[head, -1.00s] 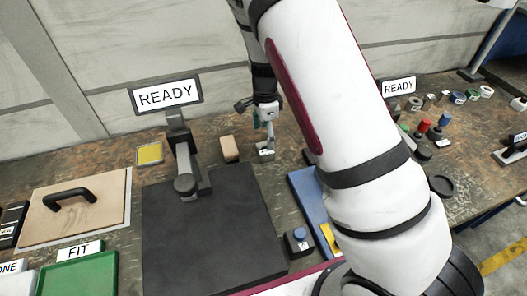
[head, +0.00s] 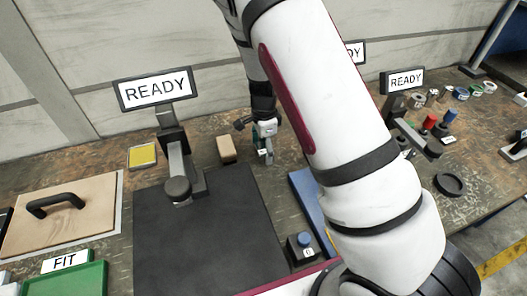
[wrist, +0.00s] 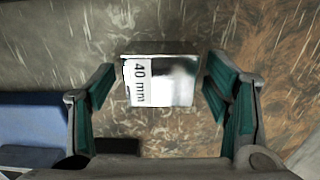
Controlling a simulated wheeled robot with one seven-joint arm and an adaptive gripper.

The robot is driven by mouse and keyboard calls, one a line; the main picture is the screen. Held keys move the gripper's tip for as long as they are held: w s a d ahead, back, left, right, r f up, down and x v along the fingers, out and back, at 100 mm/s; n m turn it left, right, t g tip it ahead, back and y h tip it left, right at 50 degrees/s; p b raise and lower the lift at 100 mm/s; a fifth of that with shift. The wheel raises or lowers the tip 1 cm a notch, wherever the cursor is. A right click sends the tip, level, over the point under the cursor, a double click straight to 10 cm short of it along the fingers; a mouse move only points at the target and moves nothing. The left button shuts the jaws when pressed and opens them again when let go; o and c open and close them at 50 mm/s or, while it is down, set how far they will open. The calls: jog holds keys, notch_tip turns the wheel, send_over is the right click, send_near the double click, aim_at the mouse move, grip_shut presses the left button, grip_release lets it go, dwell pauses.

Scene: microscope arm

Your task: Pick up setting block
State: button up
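The setting block is a shiny metal block (wrist: 172,85) with a white "40 mm" label, on the brown mottled bench in the wrist view. My gripper (head: 265,153) is at the back of the bench in the head view, pointing down. In the wrist view its two green-padded fingers are open, one to the left and one to the right of the block, with a gap on both sides. The fingers mostly hide the block in the head view.
A tan block (head: 226,149) stands just left of my gripper. A dark mat (head: 210,240) with a READY display stand (head: 155,89) lies further left and nearer. A blue tray (head: 309,197) lies to the right, partly behind my arm. The wall is close behind.

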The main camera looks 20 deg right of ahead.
grip_shut()
